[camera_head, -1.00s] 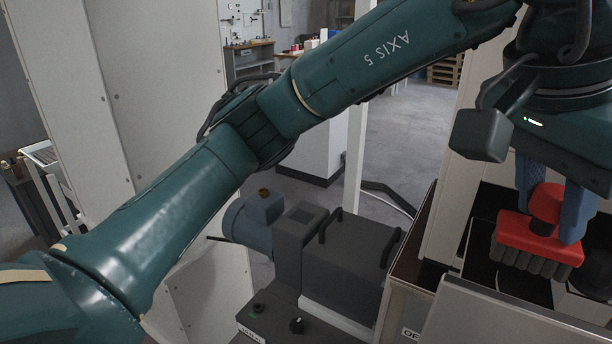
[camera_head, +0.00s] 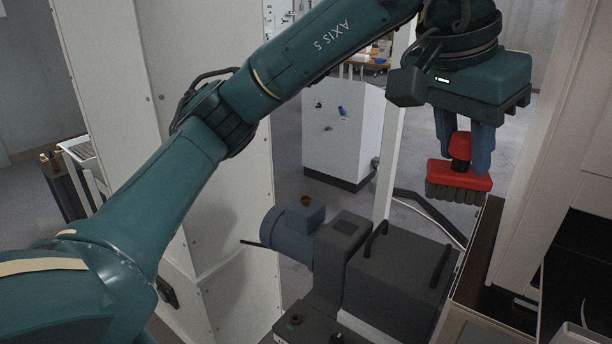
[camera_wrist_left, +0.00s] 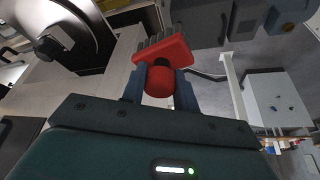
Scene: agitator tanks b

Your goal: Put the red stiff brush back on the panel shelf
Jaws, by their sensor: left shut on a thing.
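The red stiff brush (camera_head: 459,176) has a red block, a red knob and dark grey bristles that point down. My left gripper (camera_head: 464,150) is shut on the brush's knob and holds it in the air, above and behind the dark grey machine. In the left wrist view the red brush (camera_wrist_left: 161,62) sits between the blue fingers of the gripper (camera_wrist_left: 159,84), with its bristles facing away. I cannot make out the panel shelf for certain in these views. My right gripper is not in view.
A dark grey machine with handles (camera_head: 400,277) and a blue-grey motor (camera_head: 288,235) stand below the arm. A white post (camera_head: 389,165) and a white cabinet (camera_head: 343,130) stand behind. A tall pale panel (camera_head: 160,120) is at left. A pale upright (camera_head: 548,150) is close right of the brush.

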